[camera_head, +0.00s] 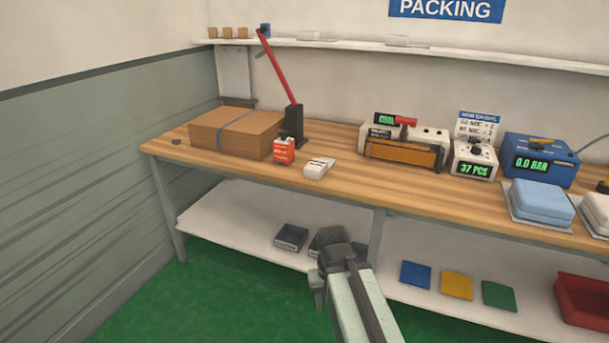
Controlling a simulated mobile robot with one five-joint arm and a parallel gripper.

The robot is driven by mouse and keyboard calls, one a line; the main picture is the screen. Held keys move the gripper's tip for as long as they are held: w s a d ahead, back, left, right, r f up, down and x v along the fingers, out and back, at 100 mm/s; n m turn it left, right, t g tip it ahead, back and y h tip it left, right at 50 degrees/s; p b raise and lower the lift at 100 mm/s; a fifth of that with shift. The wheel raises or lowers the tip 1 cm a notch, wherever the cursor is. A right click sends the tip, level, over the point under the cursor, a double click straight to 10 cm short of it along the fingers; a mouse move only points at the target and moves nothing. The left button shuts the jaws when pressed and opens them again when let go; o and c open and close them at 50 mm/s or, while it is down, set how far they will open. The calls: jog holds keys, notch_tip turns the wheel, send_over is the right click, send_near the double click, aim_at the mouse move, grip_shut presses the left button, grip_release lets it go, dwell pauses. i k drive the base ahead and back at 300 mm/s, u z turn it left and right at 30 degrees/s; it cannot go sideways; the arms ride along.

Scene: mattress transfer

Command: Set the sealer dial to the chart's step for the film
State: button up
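The sealer (431,137) is a white unit at the back of the wooden bench, with a red handle, an orange-brown front bar and a green display that seems to read "COOL". Its dial is too small to make out surely. My gripper (332,250) is low in front of the bench, well short of the sealer, seen from behind. Its fingers are not clear.
A blue "0.0 BAR" unit (541,158) and blue wrapped block (542,200) are right. Below are dark bins (291,238), coloured pads and a red tray (583,302).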

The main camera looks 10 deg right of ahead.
aim_at(476, 150)
jog(key=z, duration=0.15)
jog(key=i, duration=0.9)
jog(key=u, duration=0.05)
